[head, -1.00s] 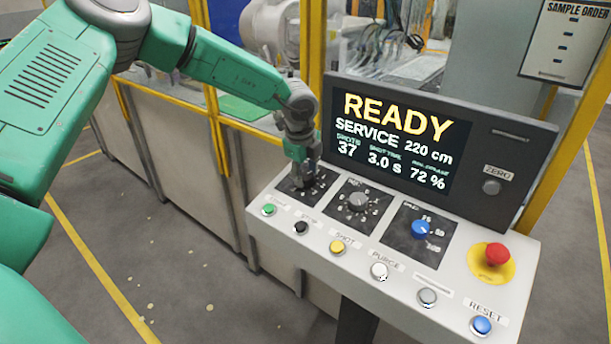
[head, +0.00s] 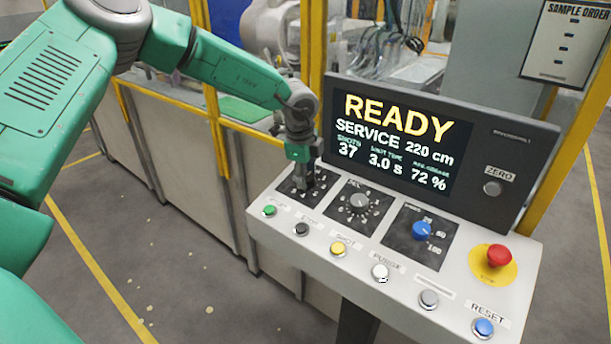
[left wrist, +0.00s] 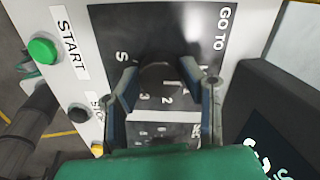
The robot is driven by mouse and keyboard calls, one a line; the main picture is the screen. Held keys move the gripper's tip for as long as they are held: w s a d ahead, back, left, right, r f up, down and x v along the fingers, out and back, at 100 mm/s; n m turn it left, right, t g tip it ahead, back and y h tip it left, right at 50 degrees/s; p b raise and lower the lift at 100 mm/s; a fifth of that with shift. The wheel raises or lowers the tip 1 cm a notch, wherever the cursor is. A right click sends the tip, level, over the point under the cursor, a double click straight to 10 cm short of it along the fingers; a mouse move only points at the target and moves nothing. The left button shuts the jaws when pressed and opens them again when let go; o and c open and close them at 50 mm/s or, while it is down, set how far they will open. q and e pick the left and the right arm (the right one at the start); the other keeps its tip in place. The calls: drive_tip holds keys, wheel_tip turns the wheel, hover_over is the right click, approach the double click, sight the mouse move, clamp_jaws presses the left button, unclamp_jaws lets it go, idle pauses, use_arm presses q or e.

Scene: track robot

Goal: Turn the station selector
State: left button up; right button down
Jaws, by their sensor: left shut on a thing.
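The station selector is a dark round knob (left wrist: 160,76) on a black dial plate (left wrist: 190,28) marked GO TO, with S and several numbers around it, in the left wrist view. In the head view its dial plate (head: 284,187) is the leftmost on the panel, and the gripper mostly covers the knob. My left gripper (head: 304,183) comes down on it from above. In the left wrist view the fingers of the left gripper (left wrist: 168,84) sit on either side of the knob, shut on it. My right gripper is not in view.
The console has a middle knob (head: 359,202), a blue knob (head: 421,230), a red stop button (head: 499,256) and a row of push buttons along its front. The screen (head: 395,140) behind reads READY. A yellow-framed fence (head: 215,130) stands at the left.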

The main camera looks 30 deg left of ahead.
use_arm(q)
drive_tip(key=o, duration=1.1)
drive_tip(key=shift+s+d+f, duration=0.1)
drive_tip(key=shift+s+f, duration=0.05)
drive_tip(key=shift+f, duration=0.15)
drive_tip(key=shift+o, duration=0.3)
drive_tip(key=shift+w, duration=0.2)
drive_tip(key=shift+r, duration=0.1)
drive_tip(key=shift+r, duration=0.25)
drive_tip(key=v, duration=1.1)
drive_tip(key=shift+r, duration=0.15)
drive_tip(key=shift+w, duration=0.1)
